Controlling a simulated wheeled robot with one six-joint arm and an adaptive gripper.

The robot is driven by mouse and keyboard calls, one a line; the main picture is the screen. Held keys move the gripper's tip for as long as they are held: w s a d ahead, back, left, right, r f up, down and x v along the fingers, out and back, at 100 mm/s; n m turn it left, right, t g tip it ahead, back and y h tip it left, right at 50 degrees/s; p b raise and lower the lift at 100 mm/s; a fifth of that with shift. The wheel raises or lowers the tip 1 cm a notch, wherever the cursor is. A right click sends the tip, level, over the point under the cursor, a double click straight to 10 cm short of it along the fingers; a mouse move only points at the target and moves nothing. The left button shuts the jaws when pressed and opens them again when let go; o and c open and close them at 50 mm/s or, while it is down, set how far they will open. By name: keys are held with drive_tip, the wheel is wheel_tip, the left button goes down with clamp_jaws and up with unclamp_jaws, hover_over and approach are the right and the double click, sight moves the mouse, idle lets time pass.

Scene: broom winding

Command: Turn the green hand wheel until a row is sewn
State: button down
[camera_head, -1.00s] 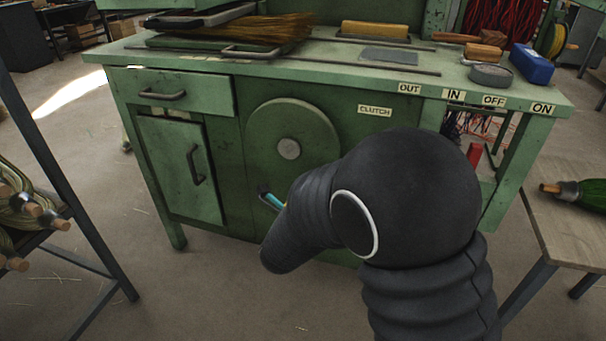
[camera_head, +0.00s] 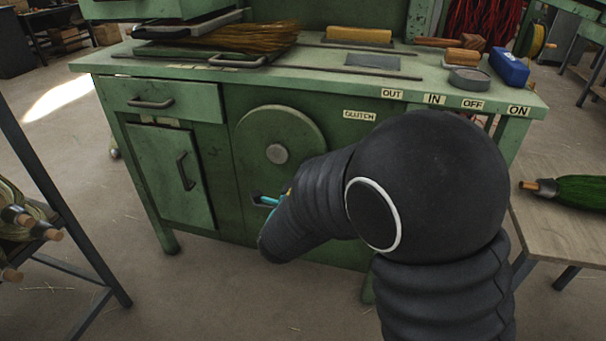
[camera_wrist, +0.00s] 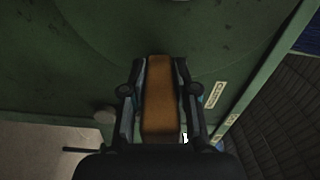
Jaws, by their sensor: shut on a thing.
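The green hand wheel (camera_head: 258,128) is a round disc with a grey hub (camera_head: 277,153) on the front of the green machine. My gripper (camera_head: 268,200) is at the wheel's lower edge in the head view, mostly hidden behind my dark arm. In the wrist view my gripper (camera_wrist: 160,95) is shut on a brown wooden handle (camera_wrist: 160,105), with one finger on each side. Where the handle joins the wheel is hidden. The sewn row cannot be made out; broom fibres (camera_head: 240,37) lie on the machine top.
The machine top carries a blue box (camera_head: 509,68), a round grey tin (camera_head: 470,80) and labels along its front edge. A cabinet door with a handle (camera_head: 187,171) is left of the wheel. A side table (camera_head: 560,235) with a green bundle stands right, a rack (camera_head: 60,180) left.

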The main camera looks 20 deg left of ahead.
idle(0.3)
drive_tip(key=c, duration=0.9)
unclamp_jaws()
drive_tip(key=shift+s, duration=0.1)
drive_tip(key=s, duration=1.1)
drive_tip(key=shift+s, duration=0.4)
